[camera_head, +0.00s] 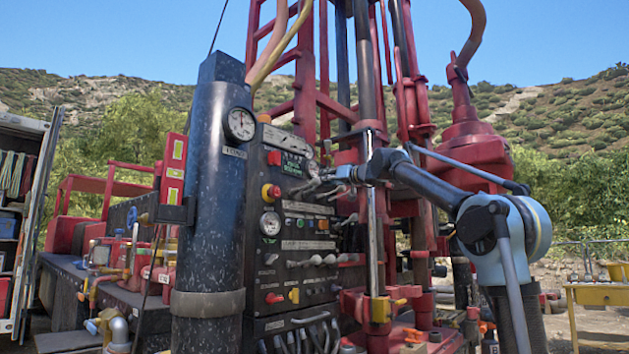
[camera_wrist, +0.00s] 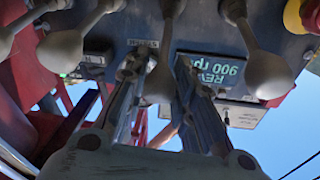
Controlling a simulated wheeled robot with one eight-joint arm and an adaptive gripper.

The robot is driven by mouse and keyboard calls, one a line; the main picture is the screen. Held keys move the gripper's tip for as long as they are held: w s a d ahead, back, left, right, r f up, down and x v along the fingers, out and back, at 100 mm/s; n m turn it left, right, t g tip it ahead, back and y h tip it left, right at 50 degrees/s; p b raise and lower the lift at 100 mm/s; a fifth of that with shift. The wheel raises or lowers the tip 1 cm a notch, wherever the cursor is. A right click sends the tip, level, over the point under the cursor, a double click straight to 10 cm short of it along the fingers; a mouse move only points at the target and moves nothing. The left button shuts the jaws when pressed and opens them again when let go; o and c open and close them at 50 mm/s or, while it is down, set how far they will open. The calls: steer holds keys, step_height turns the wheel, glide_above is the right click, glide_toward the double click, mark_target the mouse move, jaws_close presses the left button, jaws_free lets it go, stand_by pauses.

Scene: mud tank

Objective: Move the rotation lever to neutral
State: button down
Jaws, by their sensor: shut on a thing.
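My gripper (camera_head: 338,173) reaches from the right to the upper lever row on the dark control panel (camera_head: 258,255). In the wrist view my gripper (camera_wrist: 160,66) has its two fingers on either side of a grey lever (camera_wrist: 159,84) with a rounded knob, and is shut on it. The small label above this lever is too small to read, so I cannot confirm by name that it is the rotation lever. A display (camera_wrist: 212,75) beside it shows upside-down text including "900". In the head view the fingers and arm partly hide the held lever.
Similar grey levers stand close on both sides, one on the left (camera_wrist: 62,50) and one on the right (camera_wrist: 267,74).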

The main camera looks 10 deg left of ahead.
steer(key=f, duration=0.1)
steer(key=d+f, duration=0.1)
steer(key=f, duration=0.1)
steer(key=shift+s+d+f, duration=0.15)
steer(key=shift+s+f, duration=0.05)
steer(key=shift+f, duration=0.1)
steer(key=c, duration=1.3)
jaws_free()
steer(key=v, duration=1.2)
